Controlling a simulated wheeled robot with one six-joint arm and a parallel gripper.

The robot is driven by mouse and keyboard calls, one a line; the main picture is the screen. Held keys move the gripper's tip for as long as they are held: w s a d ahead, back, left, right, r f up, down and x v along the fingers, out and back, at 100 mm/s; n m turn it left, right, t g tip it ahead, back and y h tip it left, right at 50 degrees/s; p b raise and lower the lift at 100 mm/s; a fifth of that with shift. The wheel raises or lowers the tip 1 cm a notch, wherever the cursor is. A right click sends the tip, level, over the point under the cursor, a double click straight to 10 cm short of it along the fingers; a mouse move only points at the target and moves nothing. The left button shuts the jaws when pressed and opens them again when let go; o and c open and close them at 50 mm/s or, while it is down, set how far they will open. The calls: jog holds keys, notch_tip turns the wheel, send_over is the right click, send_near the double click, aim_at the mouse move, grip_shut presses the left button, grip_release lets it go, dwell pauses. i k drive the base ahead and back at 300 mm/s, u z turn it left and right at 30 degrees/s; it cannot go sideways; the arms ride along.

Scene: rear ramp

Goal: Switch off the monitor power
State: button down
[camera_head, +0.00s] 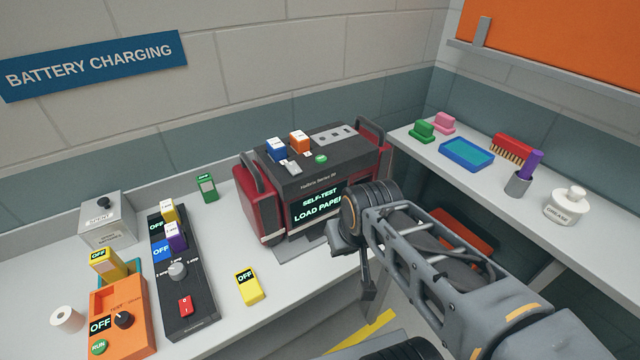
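The monitor (318,180) is a dark box with red side bumpers on the bench. Its lit screen (318,203) reads "SELF-TEST" and "LOAD PAPER". On its top are a green button (320,158), pale slots, and a blue and an orange block with white tops. I cannot tell which control is its power control. My gripper (368,292) hangs in front of the monitor, to the right of its screen, apart from the top controls. It is small and dark, and whether its fingers are open or shut does not show. My arm hides the monitor's lower right front.
Left on the bench are a black charger (188,310) with a red switch, an orange tester (120,320), a grey box (108,222) and a yellow pack (249,287).

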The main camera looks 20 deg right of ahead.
aim_at(292, 167)
jog(key=u, duration=0.05)
jog(key=k, duration=0.5)
jog(key=z, duration=0.5)
jog(key=i, duration=0.8)
jog(key=u, duration=1.8)
